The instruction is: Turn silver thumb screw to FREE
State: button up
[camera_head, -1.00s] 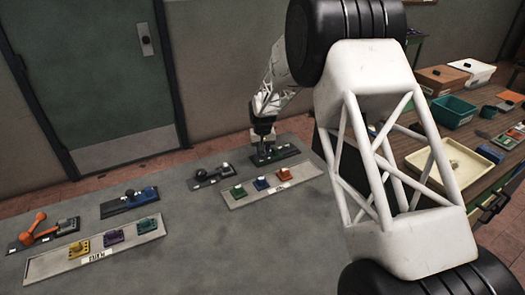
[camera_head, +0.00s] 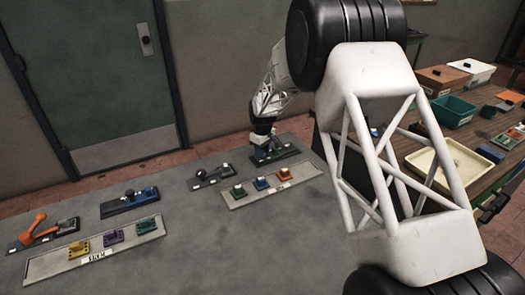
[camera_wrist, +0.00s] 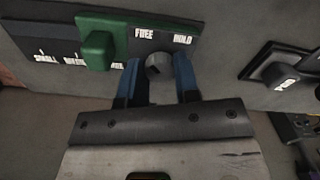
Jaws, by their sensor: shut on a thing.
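The silver thumb screw (camera_wrist: 158,68) is a round grey knob on a dark panel (camera_wrist: 165,42) with the words FREE and HOLD above it, FREE to the upper left and HOLD to the upper right. My gripper (camera_wrist: 159,63) is shut on the screw, with one blue finger on either side. In the head view my gripper (camera_head: 263,146) is down at the back-right dark panel (camera_head: 285,153), and the screw is hidden there. Which word the screw points to cannot be told.
A green block (camera_wrist: 98,50) stands on the panel just left of my fingers. Another dark plate (camera_wrist: 285,75) lies to the right. In the head view, a board (camera_head: 310,170) with green, blue and orange pieces lies in front; a black-handled fixture (camera_head: 212,177) sits to the left.

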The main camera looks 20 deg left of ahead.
dwell(0.4)
jog(key=o, duration=0.9)
jog(key=shift+r, duration=3.95)
